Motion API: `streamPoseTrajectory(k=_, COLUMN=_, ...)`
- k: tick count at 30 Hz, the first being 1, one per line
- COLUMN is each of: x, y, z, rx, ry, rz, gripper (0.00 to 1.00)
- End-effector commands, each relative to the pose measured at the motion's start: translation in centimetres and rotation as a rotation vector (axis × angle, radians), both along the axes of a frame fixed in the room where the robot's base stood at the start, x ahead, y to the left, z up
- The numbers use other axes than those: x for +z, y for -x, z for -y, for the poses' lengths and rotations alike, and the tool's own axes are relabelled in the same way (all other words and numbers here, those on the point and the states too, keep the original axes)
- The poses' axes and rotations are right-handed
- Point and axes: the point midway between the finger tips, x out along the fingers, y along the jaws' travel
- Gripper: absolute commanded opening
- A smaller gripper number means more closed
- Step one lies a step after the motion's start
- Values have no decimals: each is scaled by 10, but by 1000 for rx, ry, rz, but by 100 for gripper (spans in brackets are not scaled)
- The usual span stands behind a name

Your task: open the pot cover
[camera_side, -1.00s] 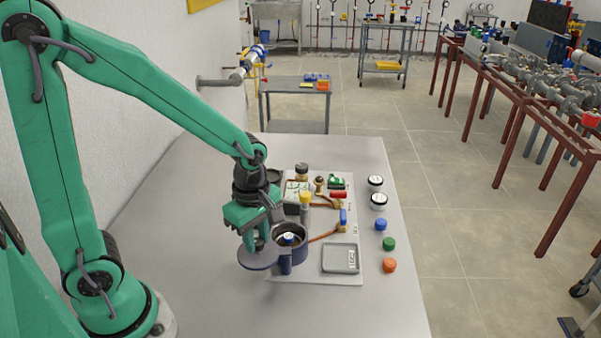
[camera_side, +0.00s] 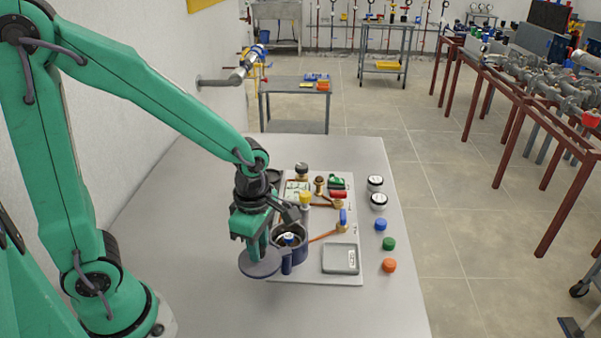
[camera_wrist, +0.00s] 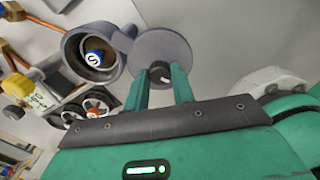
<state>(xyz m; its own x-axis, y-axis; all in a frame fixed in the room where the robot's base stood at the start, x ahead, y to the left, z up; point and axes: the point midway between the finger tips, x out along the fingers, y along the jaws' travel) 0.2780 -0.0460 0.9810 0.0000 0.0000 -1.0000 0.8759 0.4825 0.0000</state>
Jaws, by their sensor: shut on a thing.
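The pot cover (camera_side: 258,266) is a round grey-blue disc, swung to the side of the pot (camera_side: 291,258), whose mouth is uncovered. In the wrist view the cover (camera_wrist: 162,42) lies beside the open pot (camera_wrist: 68,52), near its hinge side. My gripper (camera_side: 262,252) is above the cover, shut on its dark knob (camera_wrist: 159,73), between the two green fingers in the wrist view. A blue and white ball marked S (camera_wrist: 95,59) sits inside the pot. The knob is hidden by the fingers in the side view.
The pot stands on a pale board (camera_side: 315,275) with a grey tray (camera_side: 341,259), a valve with a blue handle (camera_side: 343,217) and a yellow-capped part (camera_side: 305,198). Blue, green and orange caps (camera_side: 389,266) line the right. The table front is clear.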

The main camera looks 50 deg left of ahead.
Motion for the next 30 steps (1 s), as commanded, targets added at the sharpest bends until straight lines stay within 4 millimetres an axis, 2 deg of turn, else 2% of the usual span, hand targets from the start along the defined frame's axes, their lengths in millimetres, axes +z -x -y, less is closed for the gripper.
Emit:
streamPoseTrajectory(k=2, x=2, y=-1, z=0, rx=0, ry=0, rz=1, gripper=0)
streamPoseTrajectory(k=3, x=2, y=-1, z=0, rx=0, ry=0, rz=1, gripper=31)
streamPoseTrajectory(k=6, x=1, y=-1, z=0, rx=-1, ry=0, rz=1, gripper=47)
streamPoseTrajectory(k=20, x=6, y=-1, z=0, rx=-2, ry=0, rz=1, gripper=47)
streamPoseTrajectory(k=30, x=39, y=-1, z=0, rx=-1, ry=1, rz=5, gripper=47)
